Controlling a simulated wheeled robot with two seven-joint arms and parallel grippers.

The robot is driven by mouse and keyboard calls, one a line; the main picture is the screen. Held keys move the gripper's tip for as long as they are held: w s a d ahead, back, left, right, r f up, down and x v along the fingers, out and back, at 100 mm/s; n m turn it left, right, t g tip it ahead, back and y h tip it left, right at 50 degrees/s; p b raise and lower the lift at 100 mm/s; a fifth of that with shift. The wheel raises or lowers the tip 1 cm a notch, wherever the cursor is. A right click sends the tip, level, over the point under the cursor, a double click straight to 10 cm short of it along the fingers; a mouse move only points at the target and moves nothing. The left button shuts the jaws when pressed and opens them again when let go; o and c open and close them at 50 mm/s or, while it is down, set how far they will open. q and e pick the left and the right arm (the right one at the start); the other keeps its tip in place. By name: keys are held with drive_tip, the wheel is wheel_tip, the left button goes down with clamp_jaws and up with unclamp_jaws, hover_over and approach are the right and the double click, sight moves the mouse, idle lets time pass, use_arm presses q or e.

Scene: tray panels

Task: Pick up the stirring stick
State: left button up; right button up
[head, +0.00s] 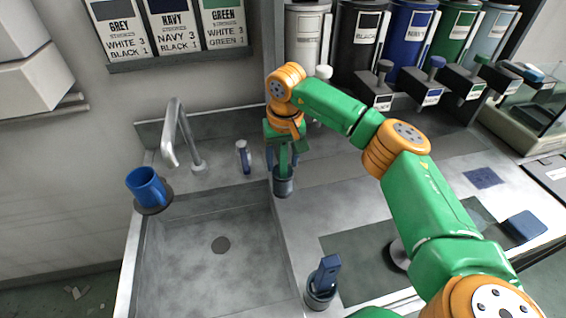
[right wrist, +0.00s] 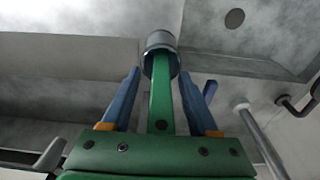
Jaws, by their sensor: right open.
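The stirring stick appears to be the green flat bar (right wrist: 162,100) with a dark hole near its end. It stands in a small grey cup (right wrist: 160,42), its lower end hidden inside. In the head view the cup (head: 283,187) stands on the counter just right of the sink. My right gripper (head: 283,165) is above the cup, pointing down. In the right wrist view its blue fingers (right wrist: 158,76) are open, one on each side of the stick, with a gap on both sides. My left gripper is not in view.
A sink (head: 190,275) with a tap (head: 177,130) lies left. A blue mug (head: 147,187) is on its left rim. A small bottle (head: 243,157) stands beside my right gripper. A dark cup with a blue item (head: 328,272) is in front. Paint dispensers (head: 410,40) line the back.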

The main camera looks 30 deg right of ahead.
clamp_jaws()
drive_tip(key=shift+r, duration=0.1)
